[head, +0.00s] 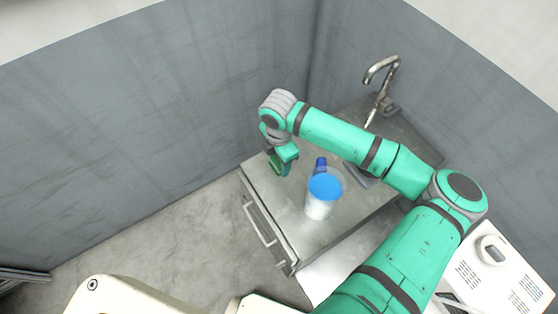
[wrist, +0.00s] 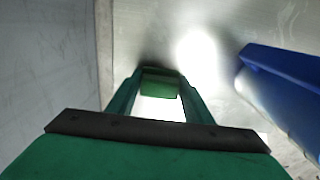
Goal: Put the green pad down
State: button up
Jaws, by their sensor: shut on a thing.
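My gripper (head: 283,170) is over the left end of the grey metal counter (head: 268,187), pointing down. In the wrist view my gripper (wrist: 160,90) has its two green fingers closed on the green pad (wrist: 160,82). The pad shows as a small green block between the fingertips, close to the counter surface. I cannot tell whether it touches the counter. In the head view the pad is hard to tell apart from the green fingers.
A clear cup (head: 318,207) with a blue top stands right of my gripper. A dark blue object (head: 320,164) is behind it and shows large in the wrist view (wrist: 285,85). A sink tap (head: 382,75) is at the back. Grey walls close off the left and back.

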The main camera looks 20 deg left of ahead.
jog(key=shift+f, duration=0.25)
jog(key=shift+s+f, duration=0.15)
jog(key=shift+f, duration=0.3)
jog(key=o, duration=1)
jog(key=shift+r, duration=0.4)
notch_tip(320, 180, up, 13)
jog(key=shift+f, duration=0.15)
jog(key=shift+w, duration=0.2)
